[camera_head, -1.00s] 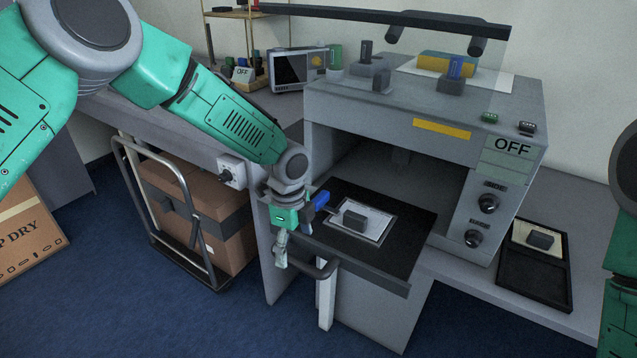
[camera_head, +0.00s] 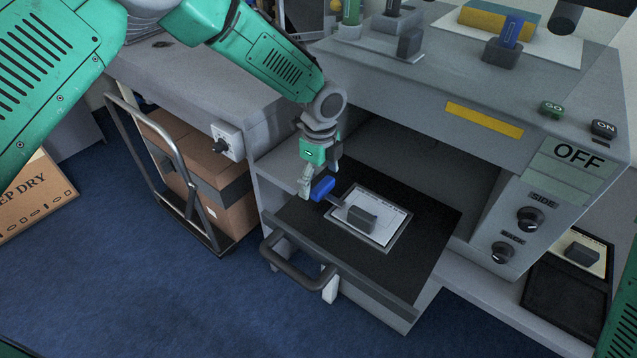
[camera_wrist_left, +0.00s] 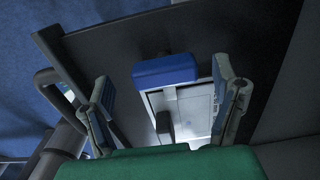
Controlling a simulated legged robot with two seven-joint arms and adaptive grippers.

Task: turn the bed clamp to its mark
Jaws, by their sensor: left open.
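The bed clamp has a blue handle (camera_head: 322,187) on a thin bar that runs to a dark block (camera_head: 361,218) on a white sheet. It lies over the black pulled-out bed (camera_head: 300,219). In the left wrist view the blue handle (camera_wrist_left: 165,70) shows between and just beyond the two spread fingertips of the left gripper (camera_wrist_left: 162,78), with a gap on each side. I cannot make out the mark. My right gripper is out of view.
A grey machine with an OFF panel (camera_head: 577,155) and knobs stands behind and right of the bed. The bed's front has a dark bar handle (camera_head: 292,270). A cart with a carton (camera_head: 208,185) stands left. A black tray (camera_head: 563,290) lies right.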

